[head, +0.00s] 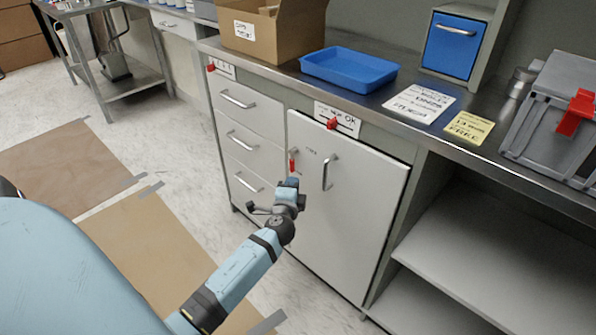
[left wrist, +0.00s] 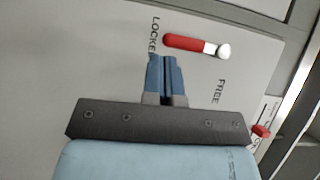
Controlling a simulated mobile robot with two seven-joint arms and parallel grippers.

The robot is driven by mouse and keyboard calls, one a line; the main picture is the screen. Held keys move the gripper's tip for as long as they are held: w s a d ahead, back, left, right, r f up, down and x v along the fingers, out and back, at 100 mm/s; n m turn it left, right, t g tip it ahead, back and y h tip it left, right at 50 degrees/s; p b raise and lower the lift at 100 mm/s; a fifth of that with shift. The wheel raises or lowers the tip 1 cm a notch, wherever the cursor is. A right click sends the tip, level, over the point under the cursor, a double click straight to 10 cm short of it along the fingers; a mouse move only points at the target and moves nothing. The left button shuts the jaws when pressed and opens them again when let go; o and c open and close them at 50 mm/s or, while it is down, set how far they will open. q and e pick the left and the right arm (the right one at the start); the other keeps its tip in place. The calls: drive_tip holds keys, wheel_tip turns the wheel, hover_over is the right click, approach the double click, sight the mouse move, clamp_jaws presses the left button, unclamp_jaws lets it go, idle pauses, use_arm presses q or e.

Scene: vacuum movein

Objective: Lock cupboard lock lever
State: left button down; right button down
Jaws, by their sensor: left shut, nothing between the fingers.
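The red lock lever (head: 292,162) sits on the white cupboard door (head: 352,225), left of the bar handle (head: 327,172), and hangs down in the head view. In the left wrist view the lever (left wrist: 185,43) runs left from its silver pivot, its free end beside the partly visible LOCKED label (left wrist: 154,35). The FREE label (left wrist: 221,91) is below the pivot. My left gripper (head: 291,182) is shut and empty just below the lever; its fingertips (left wrist: 164,60) look close to the lever's free end. I cannot tell whether they touch. My right gripper is not in view.
A red knob (head: 331,123) sits above the door, with drawers (head: 245,135) to the left and an open shelf (head: 470,255) to the right. The countertop holds a cardboard box (head: 275,28), blue tray (head: 348,68) and grey bin (head: 555,120).

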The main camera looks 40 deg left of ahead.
use_arm(q)
drive_tip(key=v, duration=1.1)
drive_tip(key=shift+s+d+p, duration=0.25)
drive_tip(key=shift+s+p, duration=0.05)
drive_tip(key=shift+p, duration=0.1)
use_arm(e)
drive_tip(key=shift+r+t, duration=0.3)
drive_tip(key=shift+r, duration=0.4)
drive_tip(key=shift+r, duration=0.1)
